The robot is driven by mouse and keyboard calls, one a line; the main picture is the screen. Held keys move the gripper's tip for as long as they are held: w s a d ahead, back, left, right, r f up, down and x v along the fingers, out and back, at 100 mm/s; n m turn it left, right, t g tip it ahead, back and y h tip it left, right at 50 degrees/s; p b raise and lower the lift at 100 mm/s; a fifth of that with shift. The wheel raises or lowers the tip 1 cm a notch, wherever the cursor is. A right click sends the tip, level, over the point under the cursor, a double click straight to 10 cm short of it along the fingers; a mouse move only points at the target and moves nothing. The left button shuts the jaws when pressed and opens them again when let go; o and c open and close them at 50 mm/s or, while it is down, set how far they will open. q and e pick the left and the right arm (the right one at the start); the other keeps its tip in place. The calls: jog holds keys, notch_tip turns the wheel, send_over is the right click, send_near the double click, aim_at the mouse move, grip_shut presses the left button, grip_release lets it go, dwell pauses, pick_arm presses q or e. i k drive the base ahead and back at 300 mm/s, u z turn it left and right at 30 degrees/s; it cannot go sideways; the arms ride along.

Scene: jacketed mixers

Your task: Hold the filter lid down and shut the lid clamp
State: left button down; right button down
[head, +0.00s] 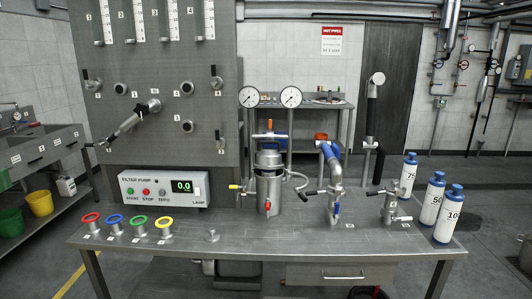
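The filter (268,190) is a steel cylinder standing upright on the steel bench, right of the filter pump box. Its lid (268,158) is at its top. A red tap (267,207) sits low on the filter's front, and a yellow-tipped handle (235,187) sticks out left. Neither of my grippers shows in the head view.
The filter pump box (165,190) stands left of the filter, its display reading 0.0. Several coloured rings (115,219) line the bench's front left. A blue-handled pipe fitting (333,180) and blue-capped bottles (448,215) stand right. Bare bench (300,236) lies before the filter.

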aim_at(300, 195)
jog(key=u, duration=0.6)
jog(key=i, duration=1.6)
jog(key=z, duration=0.65)
